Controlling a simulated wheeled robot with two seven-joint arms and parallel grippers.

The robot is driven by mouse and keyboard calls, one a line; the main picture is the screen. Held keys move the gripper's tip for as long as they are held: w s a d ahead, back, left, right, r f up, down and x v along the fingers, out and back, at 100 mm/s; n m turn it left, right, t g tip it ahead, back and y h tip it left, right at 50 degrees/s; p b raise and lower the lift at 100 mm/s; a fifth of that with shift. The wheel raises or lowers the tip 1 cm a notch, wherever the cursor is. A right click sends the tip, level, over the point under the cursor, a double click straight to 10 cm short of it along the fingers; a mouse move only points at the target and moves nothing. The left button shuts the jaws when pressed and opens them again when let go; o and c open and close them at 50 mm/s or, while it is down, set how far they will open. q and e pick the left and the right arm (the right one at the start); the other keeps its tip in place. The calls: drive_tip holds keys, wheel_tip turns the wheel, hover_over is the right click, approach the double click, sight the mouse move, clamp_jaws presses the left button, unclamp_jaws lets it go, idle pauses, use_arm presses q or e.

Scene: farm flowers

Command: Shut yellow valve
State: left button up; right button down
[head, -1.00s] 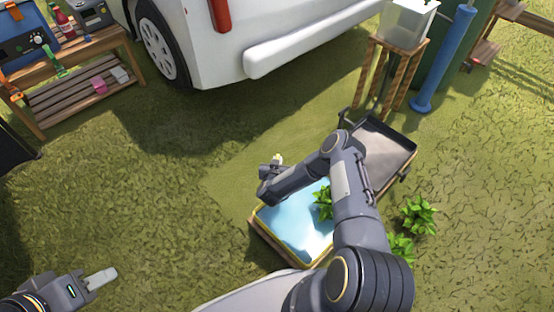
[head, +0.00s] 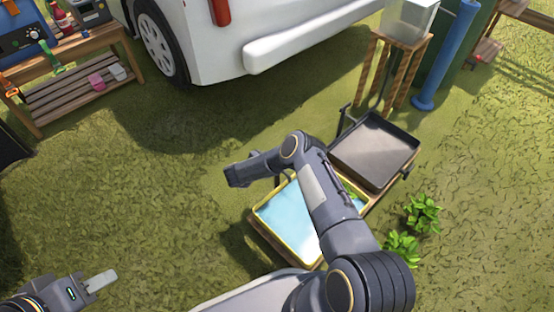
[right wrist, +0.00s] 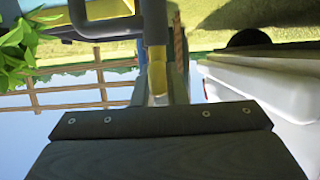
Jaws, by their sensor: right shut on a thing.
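A yellow piece (right wrist: 157,78), which looks like the yellow valve, shows in the middle of the right wrist view, below a dark pipe (right wrist: 154,22). My right gripper (right wrist: 160,118) fills the bottom of that view as a dark plate with screws. It is shut on the yellow piece; the contact itself is mostly hidden. In the head view my right arm ends above the grass, left of the blue tray, and hides the valve. My left gripper (head: 92,284) is at the lower left, far from the valve; its opening is unclear.
A cart holds a yellow-rimmed blue tray (head: 262,217) and a grey tray (head: 374,150). Green plants (head: 422,213) stand right of it. A white vehicle (head: 280,40), a wooden stand (head: 404,43) and a bench (head: 70,95) are behind.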

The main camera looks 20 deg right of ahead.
drive_tip(key=shift+d, duration=0.1)
idle(0.4)
drive_tip(key=c, duration=1.5)
unclamp_jaws()
drive_tip(key=shift+o, duration=0.2)
drive_tip(key=p+v, duration=0.2)
drive_tip(key=v, duration=0.5)
drive_tip(key=shift+a+p, duration=0.3)
drive_tip(key=shift+a, duration=0.1)
drive_tip(key=shift+r, duration=0.1)
